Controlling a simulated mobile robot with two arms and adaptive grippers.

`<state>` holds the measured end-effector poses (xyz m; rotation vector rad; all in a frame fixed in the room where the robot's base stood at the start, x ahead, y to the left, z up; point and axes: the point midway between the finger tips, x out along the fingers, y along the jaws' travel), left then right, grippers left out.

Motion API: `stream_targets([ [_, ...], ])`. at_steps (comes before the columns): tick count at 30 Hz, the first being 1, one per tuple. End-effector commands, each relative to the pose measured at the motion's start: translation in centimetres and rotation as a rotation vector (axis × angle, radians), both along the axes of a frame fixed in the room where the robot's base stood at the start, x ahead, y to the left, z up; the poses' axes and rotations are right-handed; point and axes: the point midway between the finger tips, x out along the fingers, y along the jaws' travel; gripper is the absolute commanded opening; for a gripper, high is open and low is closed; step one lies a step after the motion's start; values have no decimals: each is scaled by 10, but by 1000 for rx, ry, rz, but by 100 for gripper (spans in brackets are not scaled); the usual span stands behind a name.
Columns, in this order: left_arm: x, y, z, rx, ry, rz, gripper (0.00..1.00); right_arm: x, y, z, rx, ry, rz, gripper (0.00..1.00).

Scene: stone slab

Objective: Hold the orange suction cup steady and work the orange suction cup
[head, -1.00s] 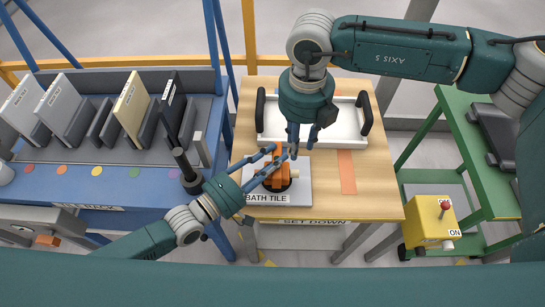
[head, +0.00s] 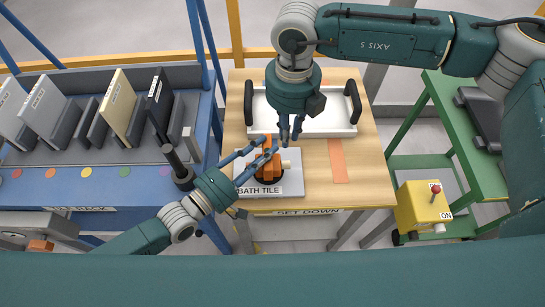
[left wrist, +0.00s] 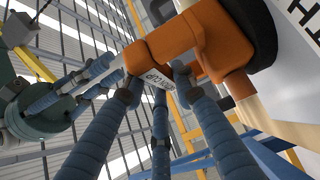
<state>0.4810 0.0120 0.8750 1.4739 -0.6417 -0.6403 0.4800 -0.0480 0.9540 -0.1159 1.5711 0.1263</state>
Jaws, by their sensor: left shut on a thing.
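The orange suction cup (head: 267,172) stands on the grey slab marked BATH TILE (head: 292,188), its dark rubber base against the slab. In the left wrist view the orange body (left wrist: 205,40) and a partly hidden label fill the upper middle. My left gripper (head: 264,156) comes in from the left and is shut on the cup's upper handle. My right gripper (head: 290,138) points down from above, close to the cup's top. Its blue fingers (left wrist: 105,75) reach toward the handle in the left wrist view. Overlapping fingers hide whether they touch it or are closed.
The slab lies on a wooden table (head: 360,190) with an orange strip (head: 338,160). A white tray (head: 335,124) with black handles stands behind. A blue rack (head: 105,180) holding upright panels is left. A yellow switch box (head: 420,208) and green stand (head: 405,150) are right.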

Motion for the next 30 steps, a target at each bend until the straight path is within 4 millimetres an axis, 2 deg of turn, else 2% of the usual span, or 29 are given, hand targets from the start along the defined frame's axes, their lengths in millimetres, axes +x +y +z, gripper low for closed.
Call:
stream_targets([
  [5,-1,0,-1,0,3,-1,0,-7,5,-8,94,57,123,0],
  [9,-1,0,-1,0,3,0,0,-12,7,-17,253,98,319,0],
  [14,-1,0,-1,1,4,0,0,-12,-3,-25,446,68,553,0],
  [20,-1,0,-1,1,4,-1,0,-6,-35,-37,629,-73,812,0],
  [24,-1,0,-2,1,4,-1,0,-1,-70,-48,695,-220,980,0],
  [30,-1,0,-2,0,4,-1,0,3,-122,-60,694,-422,1184,0],
])
